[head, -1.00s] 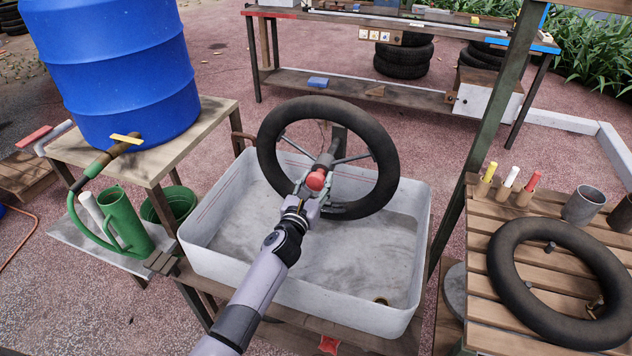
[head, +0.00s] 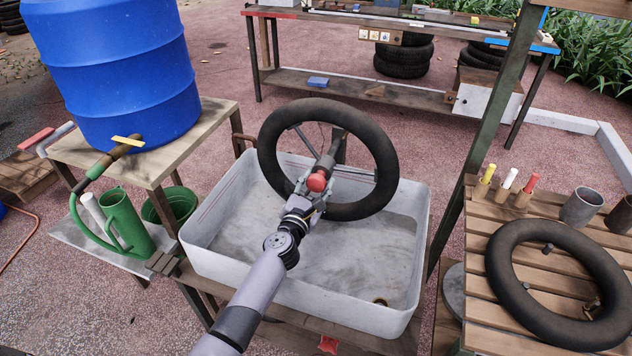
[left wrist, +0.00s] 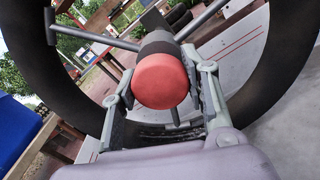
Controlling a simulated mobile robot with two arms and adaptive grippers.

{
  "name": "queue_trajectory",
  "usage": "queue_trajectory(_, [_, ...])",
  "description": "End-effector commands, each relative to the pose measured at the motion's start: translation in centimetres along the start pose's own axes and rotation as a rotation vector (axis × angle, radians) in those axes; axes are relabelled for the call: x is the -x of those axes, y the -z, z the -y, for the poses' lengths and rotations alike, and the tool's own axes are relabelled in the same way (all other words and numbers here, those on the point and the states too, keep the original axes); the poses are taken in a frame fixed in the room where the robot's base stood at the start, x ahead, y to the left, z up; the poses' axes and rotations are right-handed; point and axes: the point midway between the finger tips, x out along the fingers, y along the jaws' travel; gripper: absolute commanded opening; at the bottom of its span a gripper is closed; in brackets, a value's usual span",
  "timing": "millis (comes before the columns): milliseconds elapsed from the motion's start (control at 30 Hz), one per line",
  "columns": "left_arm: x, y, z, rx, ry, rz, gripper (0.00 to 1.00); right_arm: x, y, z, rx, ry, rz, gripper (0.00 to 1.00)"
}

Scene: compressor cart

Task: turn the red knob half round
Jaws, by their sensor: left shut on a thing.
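The red knob (head: 317,181) is a round red cap on a dark hub in the middle of a black ring (head: 381,150) with grey spokes, which stands tilted in a white tub. My left gripper (head: 308,190) reaches up to it from the front and is shut on it. In the left wrist view the red knob (left wrist: 162,80) sits between the two grey fingers of my left gripper (left wrist: 164,88), its round face toward the camera. The finger contact is partly hidden. My right gripper is not in view.
The white tub (head: 213,243) surrounds the ring's lower part. A blue barrel (head: 115,70) and a green watering can (head: 125,222) stand at left. A slatted table (head: 478,322) with another black ring (head: 505,290) is at right. A red star-shaped handle (head: 328,344) sits below the tub.

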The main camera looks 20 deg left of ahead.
Motion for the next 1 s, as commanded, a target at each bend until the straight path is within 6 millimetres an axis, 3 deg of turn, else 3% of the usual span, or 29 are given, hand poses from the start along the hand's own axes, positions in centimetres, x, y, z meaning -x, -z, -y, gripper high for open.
queue_trajectory(1000, [0.1,0.1,0.1,-0.968,0.005,0.000,0.14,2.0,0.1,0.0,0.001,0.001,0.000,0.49])
